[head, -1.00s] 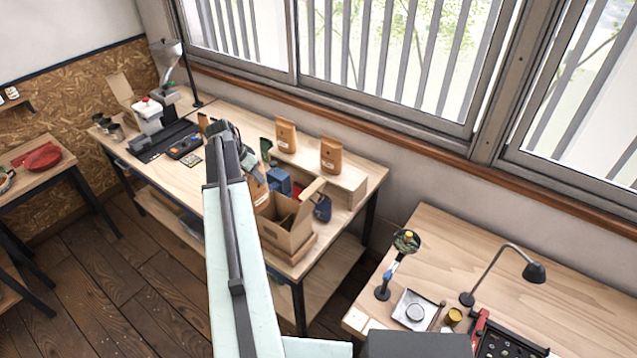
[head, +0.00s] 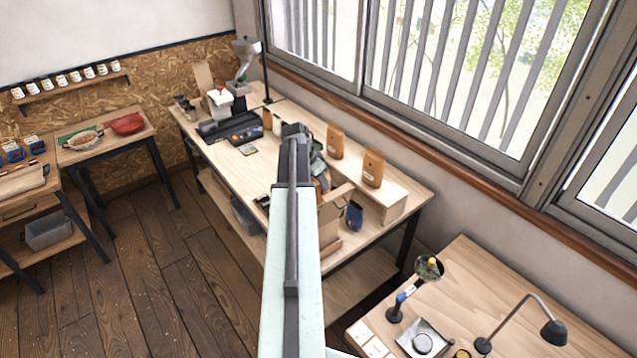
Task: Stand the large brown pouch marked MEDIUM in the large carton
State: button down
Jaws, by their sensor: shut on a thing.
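My gripper (head: 316,150) is mostly hidden behind my arm, over the long workbench. Two other brown pouches stand upright on a low wooden riser, a left one (head: 335,141) and a right one (head: 373,168).
A blue item (head: 354,214) stands just right of the carton. The riser (head: 395,207) lies along the window side. Another table with a lamp (head: 553,332) is at right front.

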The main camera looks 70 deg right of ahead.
notch_tip(320, 180, down, 16)
jog(key=b, duration=1.5)
jog(key=shift+w+r, duration=0.1)
jog(key=shift+r, duration=0.1)
jog(key=c, duration=0.7)
grip_release()
jog(key=shift+a, duration=0.1)
jog(key=o, duration=0.3)
notch_tip(320, 180, up, 7)
jog(key=p, duration=0.7)
jog(key=shift+r, duration=0.15)
